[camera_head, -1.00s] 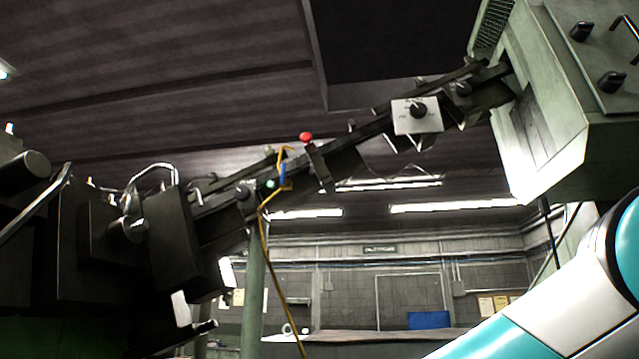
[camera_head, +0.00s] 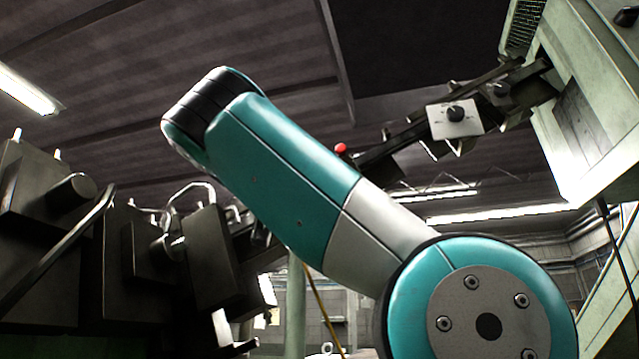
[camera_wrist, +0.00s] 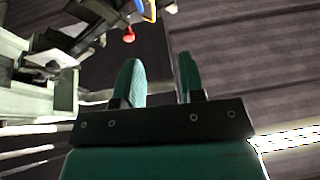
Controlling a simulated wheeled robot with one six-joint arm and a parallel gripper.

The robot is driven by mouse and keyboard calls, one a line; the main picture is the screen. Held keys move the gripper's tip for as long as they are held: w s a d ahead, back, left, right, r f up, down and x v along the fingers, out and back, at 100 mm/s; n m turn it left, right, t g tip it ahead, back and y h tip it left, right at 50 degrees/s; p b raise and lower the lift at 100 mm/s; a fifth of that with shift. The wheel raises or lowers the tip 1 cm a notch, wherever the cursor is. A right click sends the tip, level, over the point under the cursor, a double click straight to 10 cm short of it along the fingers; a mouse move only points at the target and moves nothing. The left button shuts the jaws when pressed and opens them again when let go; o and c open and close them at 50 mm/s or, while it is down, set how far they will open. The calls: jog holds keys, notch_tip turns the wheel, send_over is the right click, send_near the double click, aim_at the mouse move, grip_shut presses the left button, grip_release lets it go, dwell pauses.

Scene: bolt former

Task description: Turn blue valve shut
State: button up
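My gripper (camera_wrist: 160,76) shows in the wrist view as two teal fingers standing apart with nothing between them. It is open and tilted up toward the dark ceiling. A small blue piece (camera_wrist: 138,5), which looks like the blue valve, is at the top edge of the wrist view beside an orange-yellow line. It is above and apart from the fingertips, and mostly cut off. In the head view my arm covers the part of the feed rail where the blue piece was, and my gripper does not show there. How far the valve is turned cannot be told.
A red ball knob (camera_head: 341,148) stands on the sloping rail just beyond my arm; it also shows in the wrist view (camera_wrist: 128,34). A white box with a black dial (camera_head: 455,118) is farther up the rail. Dark machine blocks (camera_head: 60,240) fill the left. A pale green cabinet (camera_head: 575,130) stands right.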

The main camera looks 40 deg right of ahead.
jog(key=shift+m+g+h, duration=0.5)
jog(key=shift+m+g, duration=0.2)
jog(key=shift+g, duration=0.2)
jog(key=p+x, duration=0.5)
jog(key=s+p+x, duration=0.1)
jog(key=p+x, duration=0.5)
jog(key=d+p+x, duration=0.1)
jog(key=p+x, duration=0.4)
jog(key=x, duration=0.1)
jog(key=shift+s+d+r, duration=0.2)
jog(key=shift+s, duration=0.05)
jog(key=shift+c, duration=0.2)
grip_shut()
